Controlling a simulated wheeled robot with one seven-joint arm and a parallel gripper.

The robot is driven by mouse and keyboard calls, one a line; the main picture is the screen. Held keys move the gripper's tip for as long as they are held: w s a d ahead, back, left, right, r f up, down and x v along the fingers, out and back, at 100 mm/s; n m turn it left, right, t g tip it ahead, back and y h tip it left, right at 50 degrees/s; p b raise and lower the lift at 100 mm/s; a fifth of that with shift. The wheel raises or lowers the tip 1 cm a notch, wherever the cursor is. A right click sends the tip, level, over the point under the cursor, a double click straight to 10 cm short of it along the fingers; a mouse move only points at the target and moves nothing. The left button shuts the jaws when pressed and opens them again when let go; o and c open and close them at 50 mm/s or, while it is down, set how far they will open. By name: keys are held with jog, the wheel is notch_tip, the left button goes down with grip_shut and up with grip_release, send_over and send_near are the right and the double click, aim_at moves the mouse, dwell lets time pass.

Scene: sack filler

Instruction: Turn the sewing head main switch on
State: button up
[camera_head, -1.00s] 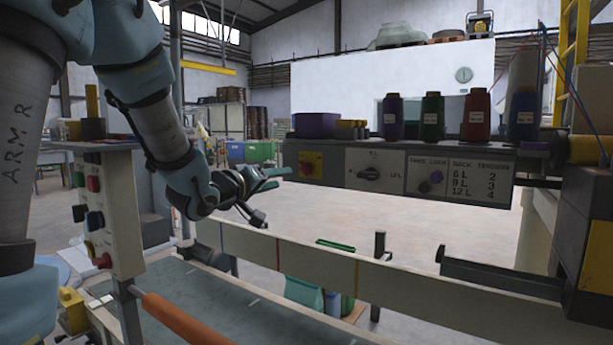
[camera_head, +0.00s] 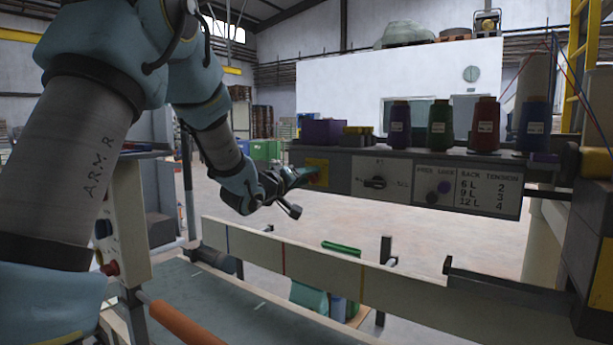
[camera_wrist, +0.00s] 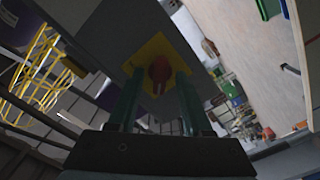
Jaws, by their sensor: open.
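The main switch is a red knob on a yellow square plate (camera_head: 317,166) at the left end of the grey sewing head (camera_head: 340,184). In the head view my gripper (camera_head: 308,172) is in front of it and covers part of it. In the wrist view the red knob (camera_wrist: 159,72) shows between the two green fingers of my gripper (camera_wrist: 158,84), with the yellow plate (camera_wrist: 160,48) behind it. The fingers are open, one on each side of the knob. I cannot tell whether they touch it. The position the knob points to is not clear.
Thread cones (camera_head: 440,124) and a purple bin (camera_head: 322,132) stand on top. A long pale rail (camera_head: 325,268) runs below.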

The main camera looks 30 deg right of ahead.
grip_shut()
dwell(0.3)
jog(key=shift+f+m+b, duration=0.1)
jog(key=shift+m+b, duration=0.2)
jog(key=shift+b, duration=0.05)
jog(key=m+b, duration=0.2)
jog(key=b, duration=0.1)
jog(key=shift+f, duration=0.1)
jog(key=m+b, duration=0.5)
jog(key=m, duration=0.1)
jog(key=m+b, duration=0.4)
jog(key=m, duration=0.1)
jog(key=shift+s+b, duration=0.1)
jog(key=shift+b, duration=0.2)
jog(key=shift+m+b, duration=1.4)
jog(key=shift+m, duration=0.7)
jog(key=shift+r, duration=0.2)
